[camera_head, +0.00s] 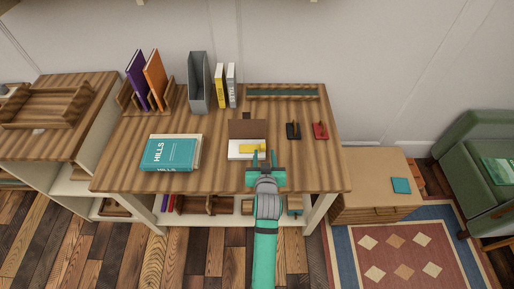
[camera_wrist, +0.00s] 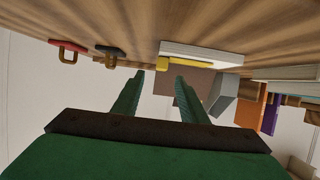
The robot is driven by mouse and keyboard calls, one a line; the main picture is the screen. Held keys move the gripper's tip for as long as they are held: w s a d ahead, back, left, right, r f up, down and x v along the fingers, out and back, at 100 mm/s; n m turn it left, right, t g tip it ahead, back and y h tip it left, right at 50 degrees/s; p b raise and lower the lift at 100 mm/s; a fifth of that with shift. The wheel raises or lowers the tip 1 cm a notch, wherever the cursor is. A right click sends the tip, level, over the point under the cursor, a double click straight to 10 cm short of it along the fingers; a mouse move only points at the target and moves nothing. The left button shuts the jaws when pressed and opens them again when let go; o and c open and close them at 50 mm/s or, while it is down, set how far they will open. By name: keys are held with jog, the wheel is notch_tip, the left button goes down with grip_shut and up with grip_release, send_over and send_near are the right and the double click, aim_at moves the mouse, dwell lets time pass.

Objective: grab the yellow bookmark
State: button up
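The yellow bookmark (camera_head: 248,149) lies on a white, flat, book-like object (camera_head: 235,154) near the front of the wooden desk. A brown panel (camera_head: 247,128) is directly behind it. My gripper (camera_head: 264,156) is at the desk's front edge, over the right end of the white object, and partly hides this area. In the wrist view the yellow strip (camera_wrist: 186,64) shows just beyond the right fingertip, against the white object (camera_wrist: 202,52). My gripper's two fingers (camera_wrist: 160,76) are apart with nothing between them. I cannot tell whether a finger touches the bookmark.
Teal books (camera_head: 170,154) lie to the left. A black item (camera_head: 293,130) and a red item (camera_head: 320,131) are to the right. A grey file holder (camera_head: 199,83), upright books (camera_head: 225,85) and a long teal-lined tray (camera_head: 283,92) stand behind. Bare desk (camera_head: 222,125) lies between.

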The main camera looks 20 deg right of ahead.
aim_at(263, 146)
jog(key=shift+x, duration=2.95)
jog(key=shift+a, duration=0.15)
grip_shut()
